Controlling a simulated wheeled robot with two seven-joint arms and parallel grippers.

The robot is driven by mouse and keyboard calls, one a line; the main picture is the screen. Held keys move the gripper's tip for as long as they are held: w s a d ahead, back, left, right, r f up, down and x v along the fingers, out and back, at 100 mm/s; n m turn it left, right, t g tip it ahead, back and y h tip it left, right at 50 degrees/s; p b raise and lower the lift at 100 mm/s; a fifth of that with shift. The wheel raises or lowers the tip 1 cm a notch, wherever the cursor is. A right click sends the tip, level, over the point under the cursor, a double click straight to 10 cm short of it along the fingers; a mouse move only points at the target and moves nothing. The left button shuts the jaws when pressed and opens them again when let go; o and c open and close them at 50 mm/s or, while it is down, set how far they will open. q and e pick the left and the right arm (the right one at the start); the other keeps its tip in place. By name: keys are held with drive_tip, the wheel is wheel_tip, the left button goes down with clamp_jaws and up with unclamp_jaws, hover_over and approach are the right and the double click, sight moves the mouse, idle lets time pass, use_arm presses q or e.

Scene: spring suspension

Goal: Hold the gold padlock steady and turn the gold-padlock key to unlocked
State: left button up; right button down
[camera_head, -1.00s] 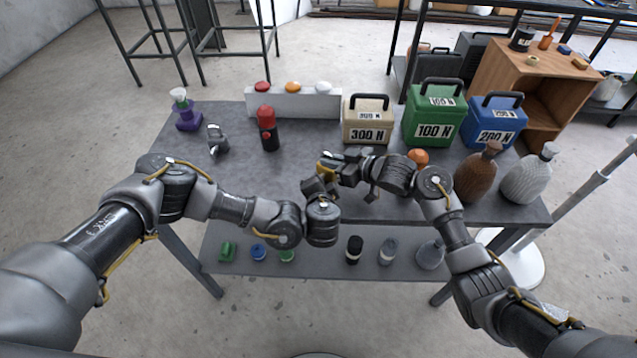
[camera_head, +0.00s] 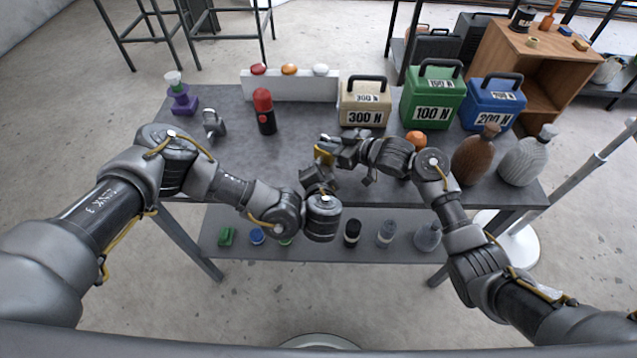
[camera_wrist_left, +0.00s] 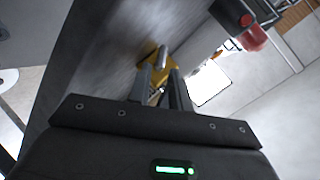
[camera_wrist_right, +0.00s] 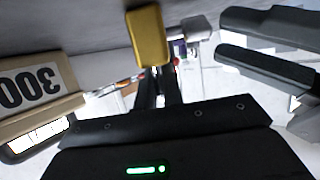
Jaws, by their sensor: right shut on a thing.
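The gold padlock (camera_head: 323,153) is above the table's front middle, with its gold body (camera_wrist_right: 148,36) large in the right wrist view. My right gripper (camera_head: 334,150) is shut on the padlock. In the right wrist view a pale metal cylinder (camera_wrist_right: 190,30) is beside the gold body. My left gripper (camera_head: 316,176) is just on the near side of the padlock. Its fingers (camera_wrist_left: 162,82) are apart in the left wrist view, pointing at the gold body (camera_wrist_left: 152,66). I cannot make out the key; the fingers and blur hide the detail there.
A grey metal piece (camera_head: 214,125), a red-topped black object (camera_head: 264,112) and a purple stand (camera_head: 183,102) are at the left. A beige 300 N box (camera_head: 364,102), green box (camera_head: 433,97) and blue box (camera_head: 492,103) stand behind right. The table's left middle is clear.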

use_arm(q)
drive_tip(key=v, duration=0.8)
drive_tip(key=shift+s+r, duration=0.25)
drive_tip(key=shift+s, duration=0.15)
